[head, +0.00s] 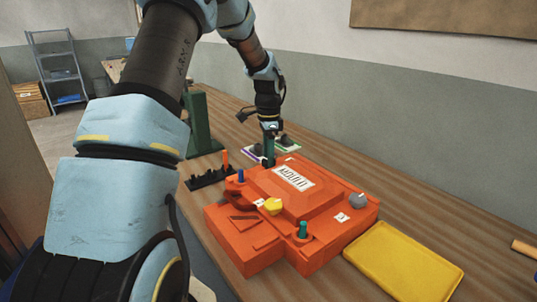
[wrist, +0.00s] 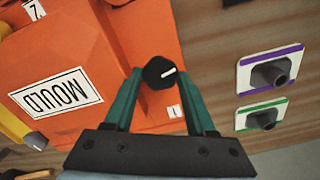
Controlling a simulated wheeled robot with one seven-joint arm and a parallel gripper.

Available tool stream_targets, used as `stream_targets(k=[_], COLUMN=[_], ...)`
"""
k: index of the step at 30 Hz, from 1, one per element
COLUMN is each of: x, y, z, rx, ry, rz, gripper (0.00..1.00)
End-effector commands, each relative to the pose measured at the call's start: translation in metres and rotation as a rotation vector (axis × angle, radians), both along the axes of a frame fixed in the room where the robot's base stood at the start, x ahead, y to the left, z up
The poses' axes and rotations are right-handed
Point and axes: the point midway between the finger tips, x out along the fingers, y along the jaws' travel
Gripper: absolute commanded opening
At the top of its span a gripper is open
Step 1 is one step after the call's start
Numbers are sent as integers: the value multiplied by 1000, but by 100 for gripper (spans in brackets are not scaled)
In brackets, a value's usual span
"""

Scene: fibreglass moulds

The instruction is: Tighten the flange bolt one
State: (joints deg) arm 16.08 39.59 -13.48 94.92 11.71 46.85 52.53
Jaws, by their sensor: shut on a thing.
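The orange mould (head: 245,225) lies on the wooden bench, its white MOULD label (head: 293,178) on the raised top; it also shows in the wrist view (wrist: 110,40). Flange bolt one, a black head with a white line (wrist: 158,72), is at the mould's edge near a small tag marked 1 (wrist: 174,111). My gripper (wrist: 158,75) is shut on this bolt head, with a green finger on either side. In the head view my gripper (head: 268,158) points down at the mould's far corner, and the bolt is hidden there.
Purple-edged (wrist: 270,71) and green-edged (wrist: 262,117) plates with grey pegs lie beside the mould. A yellow tray (head: 405,265) is at front right. A dark rack (head: 208,177) and green stand (head: 200,125) are at left. Blue, yellow, green and grey fittings rise from the mould.

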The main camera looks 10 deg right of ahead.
Motion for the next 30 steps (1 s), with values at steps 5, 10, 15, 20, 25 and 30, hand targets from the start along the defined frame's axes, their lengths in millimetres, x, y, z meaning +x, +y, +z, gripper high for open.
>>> stream_targets(k=[5, 10, 15, 20, 25, 30], x=[0, 0, 0, 0, 0, -1], y=[1, 1, 1, 1, 1, 0], z=[0, 0, 0, 0, 0, 0], rx=[1, 1, 1, 1, 1, 1], ry=[1, 1, 1, 1, 1, 2], rz=[-26, -32, -31, -31, -30, -31], gripper=[0, 0, 0, 66, 85, 86])
